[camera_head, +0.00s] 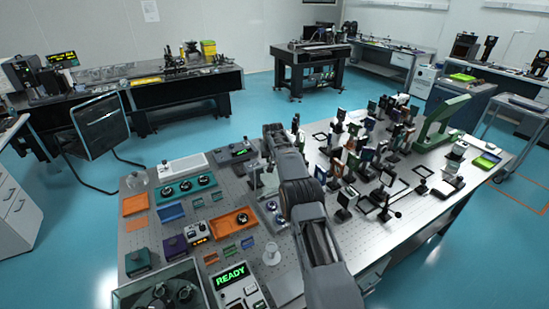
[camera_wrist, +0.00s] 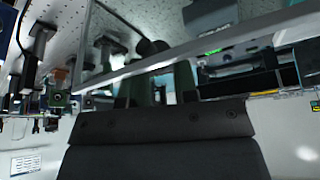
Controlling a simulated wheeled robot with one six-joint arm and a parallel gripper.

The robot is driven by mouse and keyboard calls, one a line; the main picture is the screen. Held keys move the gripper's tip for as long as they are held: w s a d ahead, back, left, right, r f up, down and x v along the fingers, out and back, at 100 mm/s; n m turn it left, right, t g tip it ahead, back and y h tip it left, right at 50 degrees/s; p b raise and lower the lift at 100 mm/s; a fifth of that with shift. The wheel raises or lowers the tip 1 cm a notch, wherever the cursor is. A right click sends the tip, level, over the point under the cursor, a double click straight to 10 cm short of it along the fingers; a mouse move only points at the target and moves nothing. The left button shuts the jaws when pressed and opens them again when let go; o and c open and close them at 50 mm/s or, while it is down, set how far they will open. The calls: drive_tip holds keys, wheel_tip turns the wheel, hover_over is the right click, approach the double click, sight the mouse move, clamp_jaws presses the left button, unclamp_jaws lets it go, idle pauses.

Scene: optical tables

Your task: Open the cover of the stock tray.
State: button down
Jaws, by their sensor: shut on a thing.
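The panel's edge slants across the wrist view, with a corner at left. The panel is tilted, and the posts and table show through it upside down. In the head view my arm hides the gripper. Round pieces (camera_head: 271,206) show just left of my arm, perhaps in the stock tray; its outline is mostly hidden.
A glass-topped box (camera_head: 135,298) with dark round parts stands at the table's front left corner. A teal tray (camera_head: 166,194) and an orange tray (camera_head: 218,222) lie left of my arm. Several mounted optics (camera_head: 345,200) crowd the right side. A READY panel (camera_head: 231,276) is at front.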

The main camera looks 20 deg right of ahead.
drive_tip(key=shift+s+a+f, duration=0.1)
drive_tip(key=shift+a+f, duration=0.4)
drive_tip(key=shift+f, duration=0.3)
drive_tip(key=c, duration=1.4)
unclamp_jaws()
drive_tip(key=o, duration=0.3)
drive_tip(key=shift+a+f, duration=0.1)
drive_tip(key=shift+a, duration=0.1)
drive_tip(key=shift+o, duration=1.2)
drive_tip(key=shift+w+d+r, duration=0.2)
drive_tip(key=shift+d+r, duration=0.05)
drive_tip(key=b+v, duration=0.4)
drive_tip(key=v, duration=0.9)
drive_tip(key=shift+r, duration=0.35)
drive_tip(key=shift+s, duration=0.1)
